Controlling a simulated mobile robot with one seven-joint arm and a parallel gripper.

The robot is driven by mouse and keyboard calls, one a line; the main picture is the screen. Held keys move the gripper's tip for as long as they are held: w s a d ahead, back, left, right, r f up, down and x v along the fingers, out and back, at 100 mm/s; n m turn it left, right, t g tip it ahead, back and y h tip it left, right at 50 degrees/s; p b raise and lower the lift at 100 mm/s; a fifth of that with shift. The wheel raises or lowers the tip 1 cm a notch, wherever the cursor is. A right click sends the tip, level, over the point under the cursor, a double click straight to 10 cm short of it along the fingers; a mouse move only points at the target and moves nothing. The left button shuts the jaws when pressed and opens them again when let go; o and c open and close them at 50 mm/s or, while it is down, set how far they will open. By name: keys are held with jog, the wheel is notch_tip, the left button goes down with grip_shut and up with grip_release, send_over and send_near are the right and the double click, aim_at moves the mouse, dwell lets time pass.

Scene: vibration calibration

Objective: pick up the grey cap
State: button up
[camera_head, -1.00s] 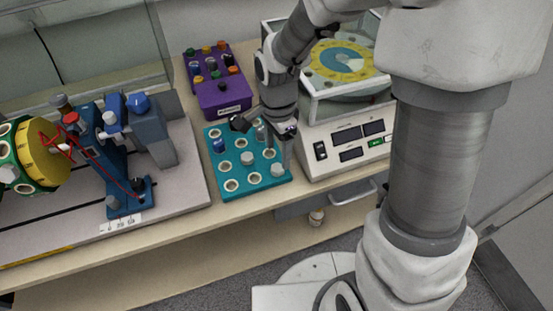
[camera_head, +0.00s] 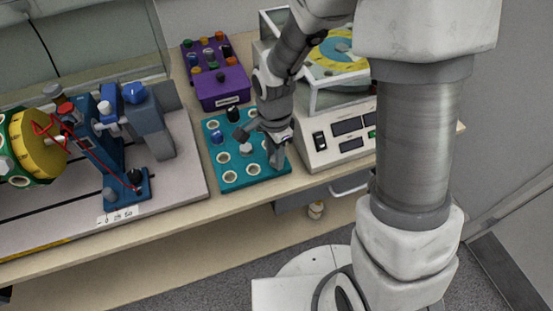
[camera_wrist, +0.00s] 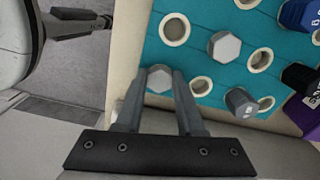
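The teal tray (camera_head: 234,184) of round sockets holds several caps. In the wrist view three are grey: a light hexagonal one (camera_wrist: 160,78) beyond my fingertips, a light hexagonal one (camera_wrist: 224,47) to the upper right, and a darker one (camera_wrist: 241,102) to the right. The light cap at the upper right also shows in the head view (camera_head: 246,149). My gripper (camera_head: 258,149) is over the tray, its two fingers apart with nothing held. In the wrist view my gripper (camera_wrist: 160,85) points at the nearest light cap; contact cannot be told. The arm hides part of the tray in the head view.
A blue cap (camera_head: 217,137) and a black cap (camera_head: 232,113) also stand in the tray. A purple box (camera_head: 221,92) with coloured knobs stands behind. A white balance-like machine (camera_head: 318,158) is close on the right. A blue-and-yellow rig (camera_head: 122,150) stands left.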

grip_shut()
jog(key=shift+r, duration=0.1)
